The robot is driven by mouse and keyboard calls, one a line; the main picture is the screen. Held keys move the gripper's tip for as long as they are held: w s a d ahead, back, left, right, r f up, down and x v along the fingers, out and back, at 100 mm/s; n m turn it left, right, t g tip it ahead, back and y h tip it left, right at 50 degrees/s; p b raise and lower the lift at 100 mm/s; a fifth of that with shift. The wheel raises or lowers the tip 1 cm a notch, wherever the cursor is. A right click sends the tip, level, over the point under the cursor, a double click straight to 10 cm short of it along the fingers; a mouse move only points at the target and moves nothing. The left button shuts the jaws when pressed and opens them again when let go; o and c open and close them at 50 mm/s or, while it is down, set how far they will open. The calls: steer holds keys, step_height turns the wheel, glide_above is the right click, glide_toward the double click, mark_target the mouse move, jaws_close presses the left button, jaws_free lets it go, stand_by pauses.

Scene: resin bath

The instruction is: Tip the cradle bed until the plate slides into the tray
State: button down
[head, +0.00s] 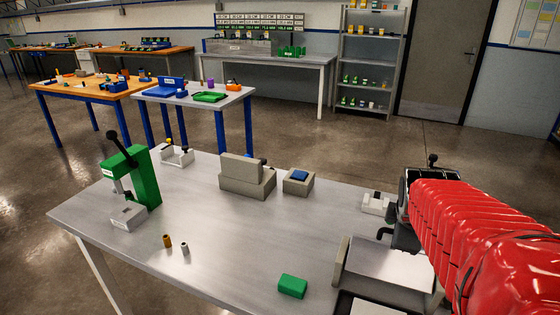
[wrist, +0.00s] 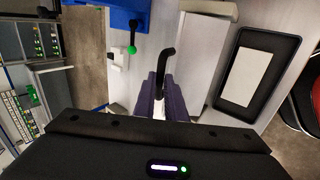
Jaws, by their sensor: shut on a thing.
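The cradle (head: 341,262) stands at the table's right front, with a flat light grey bed surface (head: 392,264). The bed also shows in the wrist view (wrist: 198,62). I cannot tell a separate plate from the bed there. The black-rimmed tray (wrist: 222,93) lies beside the cradle with a white rectangle (wrist: 247,77) inside; I cannot tell if this is the plate or a liner. In the head view the tray is cut by the bottom edge. My gripper (wrist: 168,98) is shut on a black bent handle (wrist: 165,62) beside the bed.
A green press (head: 145,180), a beige block (head: 247,180), a small box with a blue top (head: 298,182) and a green block (head: 292,286) stand on the table. A white fixture (head: 376,204) is behind my gripper.

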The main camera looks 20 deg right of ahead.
steer(key=shift+s+a+f, duration=0.25)
steer(key=shift+s+a, duration=0.05)
steer(key=shift+s, duration=0.15)
steer(key=shift+s+a+f, duration=0.2)
steer(key=shift+s+a, duration=0.05)
steer(key=shift+s, duration=0.15)
steer(key=c, duration=1.8)
jaws_free()
steer(key=shift+r, duration=0.25)
steer(key=shift+r, duration=0.1)
steer(key=v, duration=1.3)
steer(key=shift+a+r, duration=0.2)
